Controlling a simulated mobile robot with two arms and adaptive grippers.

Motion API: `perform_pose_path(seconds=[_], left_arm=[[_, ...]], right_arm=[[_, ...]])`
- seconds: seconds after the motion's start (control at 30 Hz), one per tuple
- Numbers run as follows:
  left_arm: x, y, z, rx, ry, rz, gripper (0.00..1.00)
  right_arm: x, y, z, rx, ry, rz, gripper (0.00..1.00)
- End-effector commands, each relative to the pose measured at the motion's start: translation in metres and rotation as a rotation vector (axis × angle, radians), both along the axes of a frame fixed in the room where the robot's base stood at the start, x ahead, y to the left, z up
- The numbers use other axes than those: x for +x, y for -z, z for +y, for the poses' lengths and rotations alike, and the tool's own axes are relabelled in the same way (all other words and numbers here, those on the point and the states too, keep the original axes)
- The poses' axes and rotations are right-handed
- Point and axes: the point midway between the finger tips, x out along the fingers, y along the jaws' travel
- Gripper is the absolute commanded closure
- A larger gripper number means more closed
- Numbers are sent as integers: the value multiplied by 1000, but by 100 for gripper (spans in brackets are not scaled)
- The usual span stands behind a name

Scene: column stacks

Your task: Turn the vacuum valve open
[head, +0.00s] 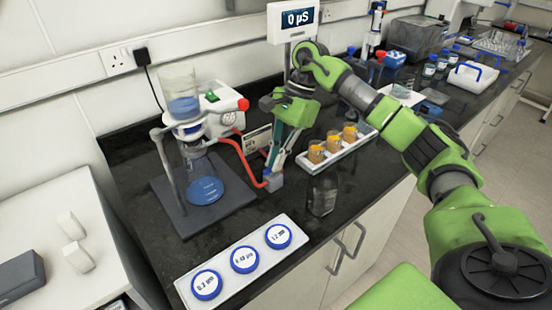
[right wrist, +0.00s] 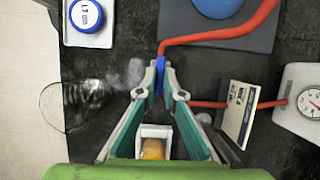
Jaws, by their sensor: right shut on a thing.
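The vacuum valve (head: 274,183) sits on the red hose (head: 240,152) on the black bench, right of the filtration flask. In the right wrist view the valve's blue handle (right wrist: 160,72) stands between my fingertips, with the red hose (right wrist: 215,35) leading off from it. My right gripper (head: 273,171) reaches down from above and is shut on the handle; its fingertips also show in the right wrist view (right wrist: 159,82). The fingers partly hide the valve, so I cannot tell how far it is turned. My left gripper is not in view.
A filtration flask (head: 204,186) with blue liquid stands on a dark base. A white pump with a gauge (right wrist: 308,102) is close by. A clear bottle (head: 322,194), a rack of orange-filled jars (head: 351,152) and a tray of blue-rimmed discs (head: 222,276) surround my gripper.

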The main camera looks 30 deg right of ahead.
Motion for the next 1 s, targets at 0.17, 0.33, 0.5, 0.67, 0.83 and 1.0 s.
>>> perform_pose_path(seconds=[0.17,0.33,0.5,0.67,0.83,1.0], left_arm=[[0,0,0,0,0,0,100],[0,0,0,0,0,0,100],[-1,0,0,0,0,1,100],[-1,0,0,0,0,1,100],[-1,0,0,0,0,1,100],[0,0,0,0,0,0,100]], right_arm=[[1,-2,0,1,0,-6,75],[1,-1,0,0,1,-4,75],[0,-1,0,0,0,-3,75],[1,-14,-6,-1,2,-4,75],[3,-47,-19,1,2,-8,75],[5,-83,-33,2,2,-8,75]])
